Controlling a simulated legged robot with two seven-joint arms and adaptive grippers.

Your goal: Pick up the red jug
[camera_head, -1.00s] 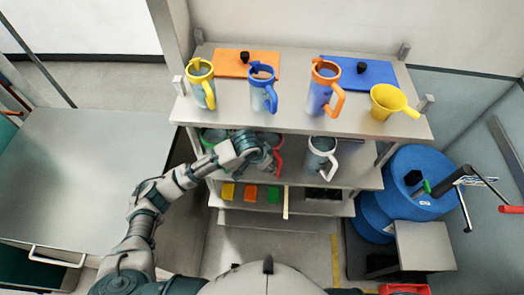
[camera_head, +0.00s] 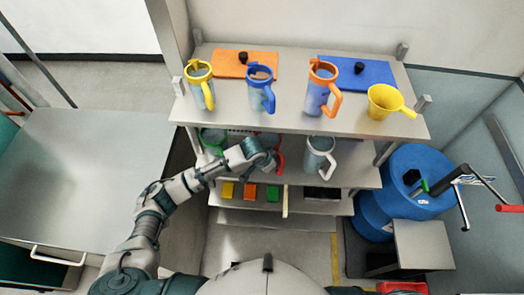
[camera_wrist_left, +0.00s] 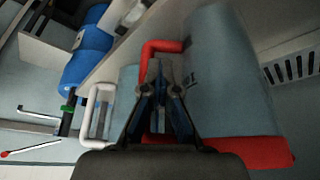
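The red jug, a grey body with red trim and handle, stands on the middle shelf; in the head view its red handle (camera_head: 280,157) shows beside my left gripper (camera_head: 270,162), which hides much of the jug. In the left wrist view the jug's body (camera_wrist_left: 228,75) fills the right side. My left gripper (camera_wrist_left: 161,68) is at the handle (camera_wrist_left: 160,46), its fingertips close together and overlapping the handle's upright part. Whether the handle is between the fingers is unclear. My right gripper is not in view.
A white-handled jug (camera_head: 320,158) stands right of the red one, a green-trimmed jug (camera_head: 213,140) left. The top shelf (camera_head: 290,110) overhangs them, carrying yellow, blue and orange jugs and a yellow scoop (camera_head: 386,101). Blue drums (camera_head: 405,190) stand at right.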

